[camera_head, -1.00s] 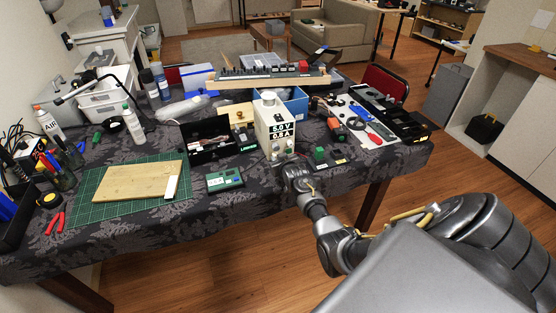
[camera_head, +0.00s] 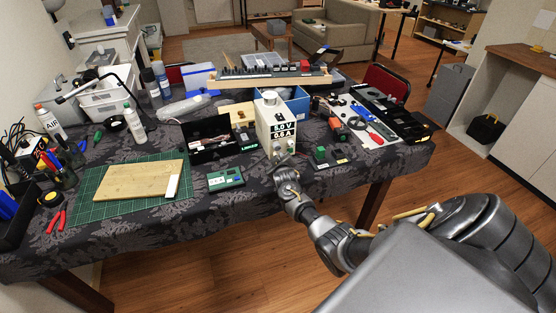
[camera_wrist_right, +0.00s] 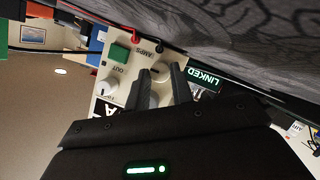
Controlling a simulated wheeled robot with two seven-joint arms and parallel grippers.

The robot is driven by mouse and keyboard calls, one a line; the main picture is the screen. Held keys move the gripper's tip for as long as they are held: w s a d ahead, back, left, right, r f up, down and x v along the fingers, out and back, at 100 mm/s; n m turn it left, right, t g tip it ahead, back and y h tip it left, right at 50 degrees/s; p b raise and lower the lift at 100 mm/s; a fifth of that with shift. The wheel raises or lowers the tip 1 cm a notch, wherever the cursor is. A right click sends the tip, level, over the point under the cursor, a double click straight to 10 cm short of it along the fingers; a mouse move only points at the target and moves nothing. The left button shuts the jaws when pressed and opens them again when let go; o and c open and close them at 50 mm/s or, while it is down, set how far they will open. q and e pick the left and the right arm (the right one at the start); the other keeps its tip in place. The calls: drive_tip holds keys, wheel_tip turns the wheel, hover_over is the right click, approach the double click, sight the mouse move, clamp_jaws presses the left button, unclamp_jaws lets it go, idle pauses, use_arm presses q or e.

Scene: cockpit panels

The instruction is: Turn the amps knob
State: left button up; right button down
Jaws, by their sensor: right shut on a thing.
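The white power supply (camera_head: 262,128) stands on the table, its dark display reading 5.0 V above a smaller amps figure. In the head view my right gripper (camera_head: 283,166) is at the lower front of the supply, and the knob is mostly hidden there. My left gripper is out of view.
A green circuit board (camera_head: 225,179) lies just left of my right gripper. A wooden board (camera_head: 138,181) lies on the green mat (camera_head: 88,208).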

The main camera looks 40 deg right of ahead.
idle(0.3)
drive_tip(key=c, duration=1.2)
unclamp_jaws()
drive_tip(key=v, duration=1.1)
drive_tip(key=shift+w+p, duration=0.1)
drive_tip(key=shift+p, duration=0.2)
